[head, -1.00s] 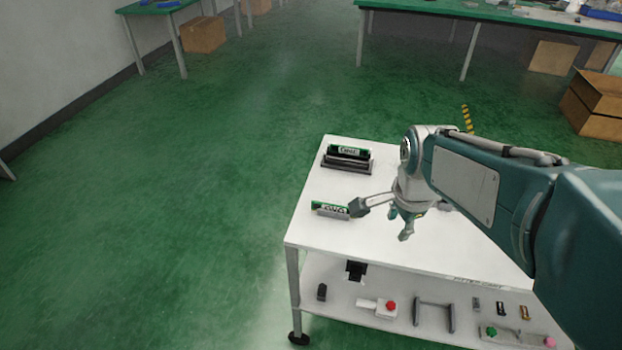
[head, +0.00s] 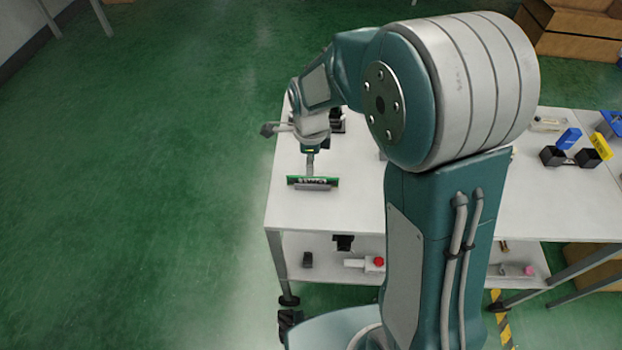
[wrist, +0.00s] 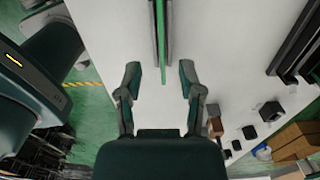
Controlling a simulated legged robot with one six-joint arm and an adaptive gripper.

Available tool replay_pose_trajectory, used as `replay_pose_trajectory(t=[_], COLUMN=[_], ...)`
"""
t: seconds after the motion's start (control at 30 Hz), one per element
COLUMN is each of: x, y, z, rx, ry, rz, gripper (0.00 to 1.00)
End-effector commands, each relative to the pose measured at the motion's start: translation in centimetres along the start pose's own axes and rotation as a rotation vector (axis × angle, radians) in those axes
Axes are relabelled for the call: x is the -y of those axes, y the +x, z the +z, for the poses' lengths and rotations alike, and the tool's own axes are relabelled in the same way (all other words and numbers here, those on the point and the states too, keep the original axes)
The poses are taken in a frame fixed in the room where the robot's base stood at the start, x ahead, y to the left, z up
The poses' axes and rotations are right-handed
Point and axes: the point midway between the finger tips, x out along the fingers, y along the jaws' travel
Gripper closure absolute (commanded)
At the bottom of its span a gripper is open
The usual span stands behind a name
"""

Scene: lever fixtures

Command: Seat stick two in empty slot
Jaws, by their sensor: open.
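A thin green stick (head: 300,181) with a printed label stands on edge near the front left of the white table, with a grey strip along its lower front. In the wrist view the green stick (wrist: 166,35) shows edge-on, ahead of and between the lines of my fingers. My gripper (wrist: 160,80) is open and empty, its fingertips short of the stick. In the head view my gripper (head: 310,165) points down just behind the stick. A dark slotted fixture (head: 338,121) is mostly hidden behind my arm; a dark fixture (wrist: 298,45) also shows at right in the wrist view.
The white table (head: 345,205) is bare around the stick. On its right side stand black holders (head: 570,157) with blue and yellow pieces. A lower shelf (head: 325,268) holds small parts, including a red-button box (head: 372,264). My arm hides the table's middle.

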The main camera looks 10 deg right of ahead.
Motion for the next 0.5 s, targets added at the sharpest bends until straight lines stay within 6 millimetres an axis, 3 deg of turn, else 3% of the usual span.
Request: replay_pose_trajectory(t=[0.5], x=[0.2], y=[5.7], z=[-0.4], rx=[-0.001], ry=[-0.001], rz=[0.000], gripper=[0.51])
